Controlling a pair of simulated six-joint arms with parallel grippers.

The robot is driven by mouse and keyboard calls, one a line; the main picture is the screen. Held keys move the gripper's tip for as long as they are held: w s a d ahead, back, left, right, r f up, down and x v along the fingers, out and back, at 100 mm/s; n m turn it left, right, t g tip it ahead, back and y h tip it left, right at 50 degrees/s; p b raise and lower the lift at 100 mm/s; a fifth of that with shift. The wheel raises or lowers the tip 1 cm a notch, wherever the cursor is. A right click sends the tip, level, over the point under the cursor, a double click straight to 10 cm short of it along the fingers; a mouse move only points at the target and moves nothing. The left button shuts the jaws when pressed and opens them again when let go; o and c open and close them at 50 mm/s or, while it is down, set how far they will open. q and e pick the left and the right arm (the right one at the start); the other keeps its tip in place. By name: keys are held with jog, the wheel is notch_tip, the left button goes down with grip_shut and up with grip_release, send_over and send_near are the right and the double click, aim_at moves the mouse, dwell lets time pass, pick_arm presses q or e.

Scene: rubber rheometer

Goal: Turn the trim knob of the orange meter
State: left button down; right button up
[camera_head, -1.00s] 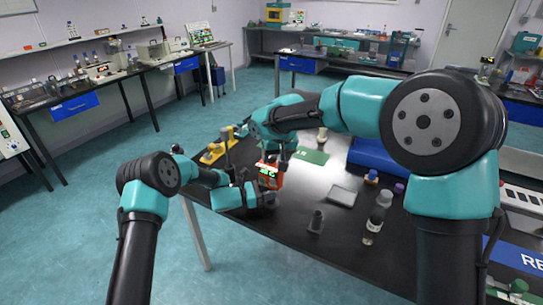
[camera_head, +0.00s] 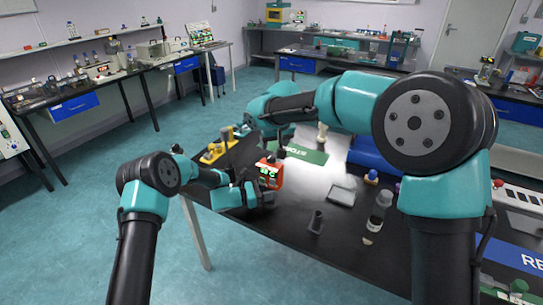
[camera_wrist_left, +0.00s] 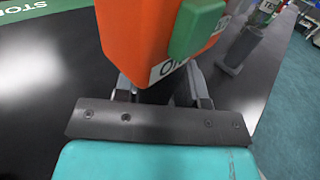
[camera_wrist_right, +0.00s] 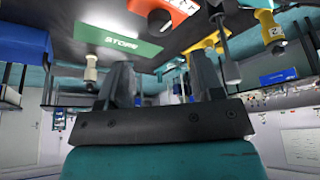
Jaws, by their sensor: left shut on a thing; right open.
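A dark round part, apparently the trim knob (camera_wrist_right: 158,18), shows on the meter (camera_wrist_right: 180,8) in the right wrist view. My left gripper (camera_head: 262,194) is shut on the meter's lower part. In the left wrist view the fingers (camera_wrist_left: 160,92) reach under the orange body (camera_wrist_left: 140,35), and their contact is partly hidden. My right gripper (camera_wrist_right: 165,85) is open with nothing between its fingers. In the head view it (camera_head: 279,150) is just behind and above the meter, apart from it.
A green STORE mat (camera_head: 308,154) lies behind the meter. Yellow fixtures (camera_head: 214,151) stand at the left. A grey tray (camera_head: 341,196), a dark holder (camera_head: 316,223) and a bottle (camera_head: 377,215) stand to the right. Bare table lies between the meter and the tray.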

aim_at(272, 156)
jog(key=x, duration=0.8)
jog(key=shift+f, duration=0.15)
jog(key=c, duration=0.9)
jog(key=shift+n, duration=0.4)
jog(key=shift+w+n+g+y, duration=0.1)
jog(key=shift+n+g+y, duration=0.3)
jog(key=shift+n, duration=0.8)
jog(key=shift+n+g+y, duration=0.1)
jog(key=shift+n+y, duration=0.5)
jog(key=shift+n, duration=0.6)
